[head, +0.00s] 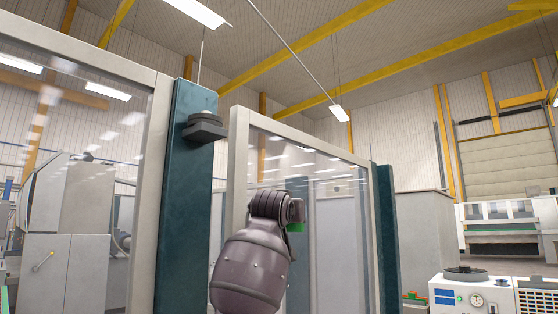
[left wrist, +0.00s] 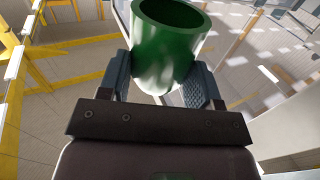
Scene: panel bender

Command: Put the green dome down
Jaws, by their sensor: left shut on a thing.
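The green dome (left wrist: 168,50) is held between the two fingers of my left gripper (left wrist: 163,80) in the left wrist view. It looks like a hollow, round, glossy green piece, with its open rim facing away from the gripper. In the head view only a small green patch of the dome (head: 296,228) shows beside my dark wrist, in front of a glass panel. The arm hides the rest of it and the fingers there. The dome is held up in the air, with no support seen touching it. My right gripper is in neither view.
Glass panels in pale frames (head: 238,170) and a teal post (head: 188,200) stand close by. A white machine (head: 470,295) with a gauge and a dark round piece on top is at the lower right. A grey cabinet (head: 423,240) stands behind the panels.

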